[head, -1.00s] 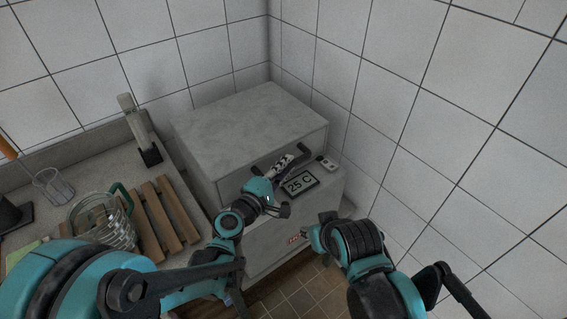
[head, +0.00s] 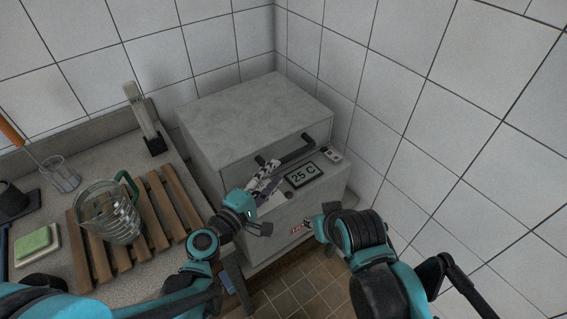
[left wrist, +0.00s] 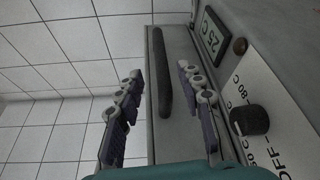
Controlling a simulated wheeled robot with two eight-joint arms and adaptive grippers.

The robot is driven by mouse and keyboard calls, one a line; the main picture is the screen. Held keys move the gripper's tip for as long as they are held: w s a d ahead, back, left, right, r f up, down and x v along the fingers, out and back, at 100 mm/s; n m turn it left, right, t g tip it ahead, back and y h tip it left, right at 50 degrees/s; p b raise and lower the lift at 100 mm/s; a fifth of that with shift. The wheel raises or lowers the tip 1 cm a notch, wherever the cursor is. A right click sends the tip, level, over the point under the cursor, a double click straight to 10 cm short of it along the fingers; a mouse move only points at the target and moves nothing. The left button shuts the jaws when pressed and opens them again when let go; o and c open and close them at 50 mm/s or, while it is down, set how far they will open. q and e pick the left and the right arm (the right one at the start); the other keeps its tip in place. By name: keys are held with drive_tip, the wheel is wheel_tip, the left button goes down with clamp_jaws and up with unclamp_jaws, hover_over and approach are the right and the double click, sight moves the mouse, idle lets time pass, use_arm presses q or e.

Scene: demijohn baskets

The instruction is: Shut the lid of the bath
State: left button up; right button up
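The bath (head: 262,228) is a grey box with a "25 C" display (head: 304,174) on its front ledge. Its thick grey lid (head: 255,112) lies level on top, with no clear gap visible under it. A black bar handle (head: 295,150) runs along the lid's front; it also shows in the left wrist view (left wrist: 162,75). My left gripper (head: 266,182) is open in front of the lid, near the handle's left end.
A counter on the left holds a wooden slatted rack (head: 170,212) with a glass jug (head: 108,212), a green soap or sponge (head: 36,241) and an upright stand (head: 144,120). Tiled walls close in behind and right. A dial (left wrist: 249,120) sits on the bath's front panel.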

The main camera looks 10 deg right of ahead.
use_arm(q)
drive_tip(key=v, duration=0.3)
idle(0.5)
drive_tip(key=s+a+f+m+g+y, duration=0.1)
drive_tip(key=s+a+m+y, duration=0.2)
drive_tip(key=a, duration=0.5)
drive_tip(key=s+a+f+m+g+y, duration=0.2)
drive_tip(key=s+a+m+y, duration=0.1)
drive_tip(key=a, duration=0.5)
drive_tip(key=s+a+f+m+g+y, duration=0.1)
drive_tip(key=s+a+m+y, duration=0.3)
drive_tip(key=a, duration=0.4)
drive_tip(key=shift+a+f+m+g+y, duration=0.1)
drive_tip(key=shift+f+m+g+y, duration=0.2)
drive_tip(key=shift+f+m+y, duration=0.55)
drive_tip(key=shift+r+n+y, duration=0.2)
drive_tip(key=shift+n+y, duration=0.05)
drive_tip(key=shift+n, duration=0.1)
